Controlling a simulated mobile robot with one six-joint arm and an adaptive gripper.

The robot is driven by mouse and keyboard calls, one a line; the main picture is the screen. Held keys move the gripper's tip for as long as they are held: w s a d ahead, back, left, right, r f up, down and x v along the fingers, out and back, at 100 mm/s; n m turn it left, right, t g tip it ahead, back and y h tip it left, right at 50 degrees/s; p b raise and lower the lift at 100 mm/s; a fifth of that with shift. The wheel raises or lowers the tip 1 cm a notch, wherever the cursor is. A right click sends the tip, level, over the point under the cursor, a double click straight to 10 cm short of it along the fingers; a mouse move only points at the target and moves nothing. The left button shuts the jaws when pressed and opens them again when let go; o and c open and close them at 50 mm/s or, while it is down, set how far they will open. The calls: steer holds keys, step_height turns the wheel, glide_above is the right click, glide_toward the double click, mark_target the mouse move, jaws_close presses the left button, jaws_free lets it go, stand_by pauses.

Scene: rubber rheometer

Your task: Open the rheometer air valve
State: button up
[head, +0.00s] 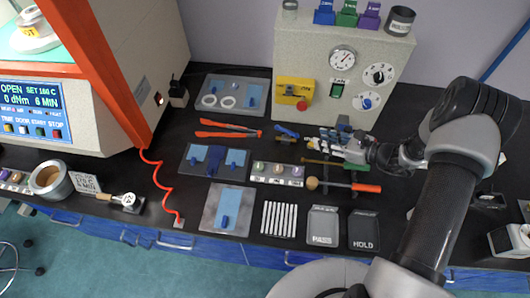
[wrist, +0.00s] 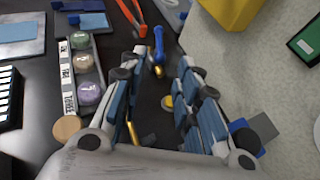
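The air valve (head: 287,132) has a blue lever and a brass-coloured body. It lies on the dark bench in front of the cream control cabinet. My gripper (head: 322,140) is low over the bench just right of the valve, pointing left towards it. In the wrist view my gripper (wrist: 166,60) is open, with dark space between its fingers. The blue lever of the valve (wrist: 158,44) shows just beyond and between the fingertips. It looks apart from both fingers. Part of the brass body is visible below the lever.
The cream cabinet (head: 311,60) with gauge and dials stands close behind, with a yellow box (head: 295,92) bearing a red button. Orange-handled pliers (head: 228,128) lie left of the valve. A tray with several round samples (head: 277,182) and a hammer-like tool (head: 345,186) lie in front.

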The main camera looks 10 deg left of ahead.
steer(key=s+a+r+n+g+y, duration=0.1)
steer(key=s+a+r, duration=0.5)
steer(key=s+a, duration=0.2)
steer(key=s+a+r+n+y+p, duration=0.1)
steer(key=s+a+r+n+y, duration=0.1)
steer(key=s+a+r, duration=0.4)
steer(key=shift+s+a+g, duration=0.4)
steer(key=shift+s+a, duration=1.1)
steer(key=shift+a, duration=0.15)
